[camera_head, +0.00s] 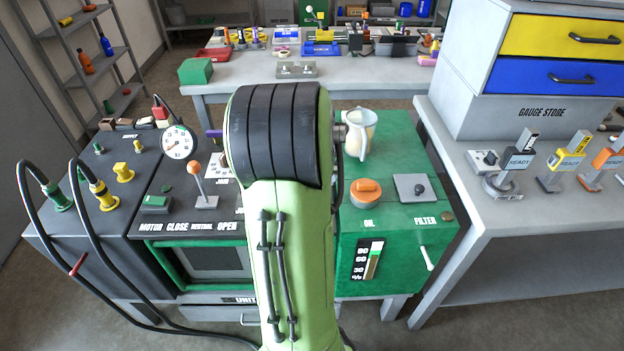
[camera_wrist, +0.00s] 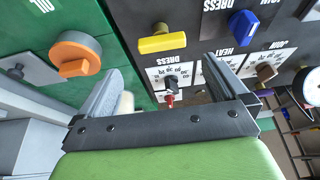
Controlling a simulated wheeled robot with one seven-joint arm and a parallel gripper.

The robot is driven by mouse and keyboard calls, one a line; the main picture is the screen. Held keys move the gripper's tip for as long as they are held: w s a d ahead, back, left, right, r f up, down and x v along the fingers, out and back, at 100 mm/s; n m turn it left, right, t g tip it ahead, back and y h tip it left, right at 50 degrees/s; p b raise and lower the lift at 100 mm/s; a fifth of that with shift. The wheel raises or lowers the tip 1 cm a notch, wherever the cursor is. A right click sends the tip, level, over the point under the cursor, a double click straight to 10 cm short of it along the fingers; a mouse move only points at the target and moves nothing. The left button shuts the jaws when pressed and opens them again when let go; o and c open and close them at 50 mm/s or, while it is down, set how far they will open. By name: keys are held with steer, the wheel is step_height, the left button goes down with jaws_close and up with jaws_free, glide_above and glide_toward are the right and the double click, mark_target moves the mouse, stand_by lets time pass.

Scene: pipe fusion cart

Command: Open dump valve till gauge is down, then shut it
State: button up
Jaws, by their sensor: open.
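A round white pressure gauge (camera_head: 179,142) stands at the left of the cart's dark control panel; its reading is too small to tell. Part of a dial also shows at the right edge in the wrist view (camera_wrist: 312,86). My gripper (camera_wrist: 162,84) is open and empty above the panel, with its two fingers wide apart. Beyond the fingers are a yellow handle (camera_wrist: 162,40) and a blue handle (camera_wrist: 243,26). A small dark knob with a red tip (camera_wrist: 170,88) shows between the fingers. I read no label saying dump. My arm hides the gripper in the head view.
An orange oil cap (camera_head: 366,191) and a pale jug (camera_head: 360,132) stand on the green tank. An orange-topped lever (camera_head: 197,178) rises from the panel left of my arm. Black hoses (camera_head: 92,240) loop at far left. The gauge store bench (camera_head: 510,209) is at right.

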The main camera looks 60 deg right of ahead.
steer(key=p+v, duration=0.1)
steer(key=v, duration=0.7)
steer(key=shift+r+p, duration=0.2)
steer(key=shift+p, duration=0.2)
steer(key=w+a+r+n+t+y+p, duration=0.1)
steer(key=w+a+r+n+p, duration=0.25)
steer(key=a, duration=0.65)
steer(key=w+a+r+n+t+y, duration=0.15)
steer(key=w+a+r, duration=0.35)
steer(key=a, duration=0.5)
steer(key=s+a+r+n+p, duration=0.1)
steer(key=s+a+n, duration=0.2)
steer(key=a, duration=0.4)
steer(key=s+a+r+n+t+y+p, duration=0.1)
steer(key=s+a+r+n, duration=0.1)
steer(key=s+a+n, duration=0.2)
steer(key=s+a, duration=0.2)
steer(key=shift+s+a+r+p, duration=0.15)
steer(key=shift+a+r+p, duration=0.05)
steer(key=shift+a+p, duration=0.2)
